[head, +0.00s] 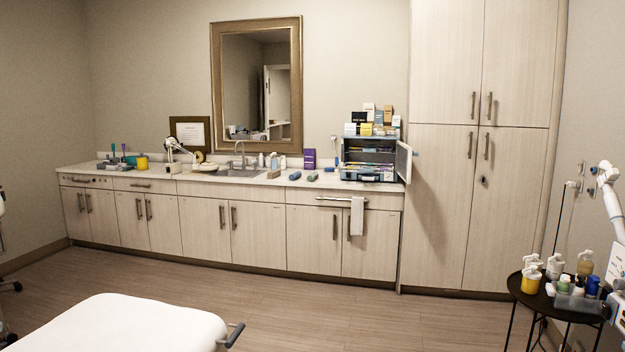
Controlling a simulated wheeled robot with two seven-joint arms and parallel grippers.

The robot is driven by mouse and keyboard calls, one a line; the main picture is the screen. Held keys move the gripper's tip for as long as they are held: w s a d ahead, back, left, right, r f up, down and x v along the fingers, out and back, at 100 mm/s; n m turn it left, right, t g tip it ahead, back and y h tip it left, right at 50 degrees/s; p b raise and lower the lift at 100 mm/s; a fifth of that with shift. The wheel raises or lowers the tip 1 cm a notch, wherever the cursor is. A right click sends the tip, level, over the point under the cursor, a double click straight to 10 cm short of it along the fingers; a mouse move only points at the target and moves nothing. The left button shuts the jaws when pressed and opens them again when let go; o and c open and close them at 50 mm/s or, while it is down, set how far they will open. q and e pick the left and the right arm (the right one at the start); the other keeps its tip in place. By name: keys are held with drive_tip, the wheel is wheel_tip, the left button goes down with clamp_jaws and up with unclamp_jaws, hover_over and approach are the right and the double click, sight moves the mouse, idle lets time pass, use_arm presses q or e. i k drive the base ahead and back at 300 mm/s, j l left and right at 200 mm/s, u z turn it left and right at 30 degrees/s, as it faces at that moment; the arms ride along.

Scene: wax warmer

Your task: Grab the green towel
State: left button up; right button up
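I see no clearly green towel in the head view. One pale grey-white towel (357,215) hangs over a bar on the front of the counter, right of the middle. From here its colour does not look green. Neither of my grippers is in view.
A long counter (160,184) with a sink (237,171) and an open cabinet box (367,158) runs along the back wall. A white treatment bed (120,325) fills the lower left. A round black table (540,299) with bottles stands at right. The floor (330,312) between is clear.

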sight(313, 176)
drive_tip(key=z, duration=0.45)
drive_tip(key=i, duration=1.7)
drive_tip(key=i+u, duration=0.1)
drive_tip(key=i, duration=0.45)
drive_tip(key=i+u, duration=0.1)
drive_tip(key=i, duration=0.4)
drive_tip(key=i+u, duration=0.15)
drive_tip(key=i, duration=0.4)
drive_tip(key=i+l+u, duration=0.1)
drive_tip(key=i, duration=0.4)
drive_tip(key=i+l+u, duration=0.1)
drive_tip(key=i+l, duration=0.15)
drive_tip(key=i, duration=0.3)
drive_tip(key=i+j+u, duration=0.25)
drive_tip(key=i, duration=0.4)
drive_tip(key=i+j+u, duration=0.2)
drive_tip(key=i, duration=0.4)
drive_tip(key=i+l+u, duration=0.1)
drive_tip(key=i+u, duration=0.15)
drive_tip(key=i, duration=0.4)
drive_tip(key=i+l+u, duration=0.2)
drive_tip(key=i, duration=0.45)
drive_tip(key=i+l+u, duration=0.1)
drive_tip(key=i+u, duration=0.15)
drive_tip(key=i, duration=0.4)
drive_tip(key=i+u, duration=0.1)
drive_tip(key=i, duration=1)
drive_tip(key=z, duration=4.4)
